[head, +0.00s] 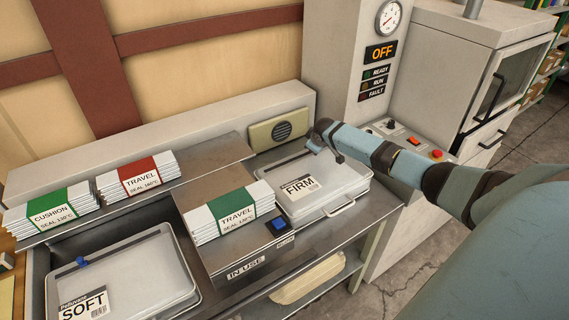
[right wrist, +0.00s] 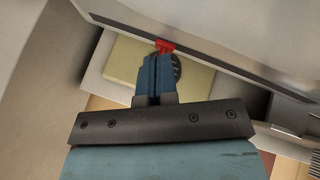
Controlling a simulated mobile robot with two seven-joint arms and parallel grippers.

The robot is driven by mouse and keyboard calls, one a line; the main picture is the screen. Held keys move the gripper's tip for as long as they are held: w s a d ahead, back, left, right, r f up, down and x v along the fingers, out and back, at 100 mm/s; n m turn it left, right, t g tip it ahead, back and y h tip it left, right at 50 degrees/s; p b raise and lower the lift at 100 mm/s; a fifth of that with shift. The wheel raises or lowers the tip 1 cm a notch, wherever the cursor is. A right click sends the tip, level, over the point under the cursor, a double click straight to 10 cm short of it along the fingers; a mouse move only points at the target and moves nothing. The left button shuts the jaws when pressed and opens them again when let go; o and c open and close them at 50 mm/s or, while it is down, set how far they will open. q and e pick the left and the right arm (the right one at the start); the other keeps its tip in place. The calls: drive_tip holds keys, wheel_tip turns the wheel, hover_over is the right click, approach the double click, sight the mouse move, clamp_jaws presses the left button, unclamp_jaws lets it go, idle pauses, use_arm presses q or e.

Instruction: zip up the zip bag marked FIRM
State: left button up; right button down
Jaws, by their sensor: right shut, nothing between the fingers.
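The zip bag marked FIRM (head: 331,190) is a flat grey-white bag with a FIRM label, lying on the metal bench right of centre in the head view. My right gripper (head: 313,146) is over the bag's back edge. In the right wrist view, its two blue fingers (right wrist: 157,58) are shut together with nothing between them. A red zip slider (right wrist: 165,46) shows right at the fingertips, on a dark zip line crossing the bag's edge. I cannot tell whether the fingers touch it. My left gripper is not in view.
A bag marked SOFT (head: 145,275) with a blue slider lies front left. TRAVEL packs (head: 235,210) sit on a raised metal plate beside a blue button (head: 278,224). A beige speaker-like box (head: 279,130) stands behind the FIRM bag. A control panel (head: 412,140) is to the right.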

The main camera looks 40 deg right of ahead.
drive_tip(key=d, duration=0.4)
drive_tip(key=shift+s+d+f+b, duration=0.15)
drive_tip(key=shift+s+f+b, duration=0.05)
drive_tip(key=shift+b, duration=0.2)
drive_tip(key=shift+s+d, duration=0.1)
drive_tip(key=shift+d, duration=0.4)
drive_tip(key=shift+r, duration=0.1)
